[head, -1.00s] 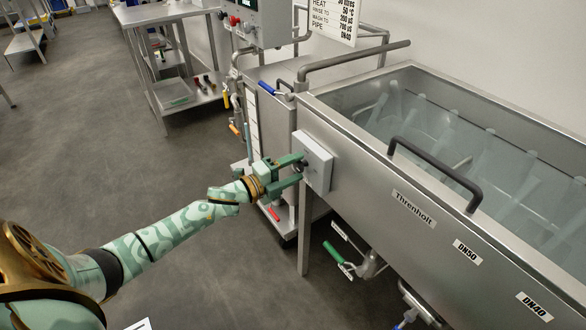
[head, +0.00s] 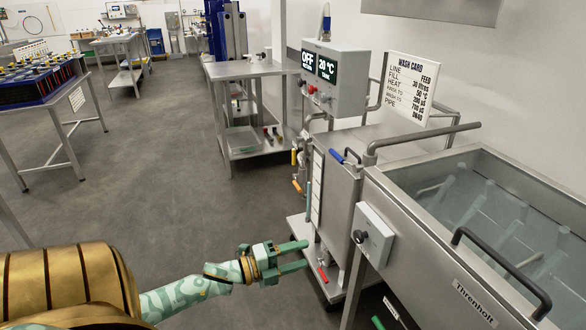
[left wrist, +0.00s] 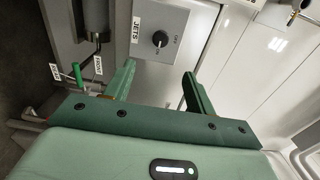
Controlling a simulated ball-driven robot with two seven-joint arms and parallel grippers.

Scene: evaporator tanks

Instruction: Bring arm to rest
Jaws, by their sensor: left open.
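My left gripper (head: 306,256) is green, open and empty in the head view. It is held out over the floor, to the left of the grey switch box (head: 372,237) with its black knob, and apart from it. The box is fixed to the near end of the steel Threnholt tank (head: 440,275). In the left wrist view the two open fingers (left wrist: 158,85) point toward the same box (left wrist: 160,32), which has a "JETS" label beside its knob. My right gripper does not show.
A control box (head: 335,80) reading "OFF" and "20 °C" stands behind the tank, near a wash card (head: 411,85). A steel bench (head: 245,70) is at the back. A table with a blue rack (head: 40,88) stands at the left. The floor between is clear.

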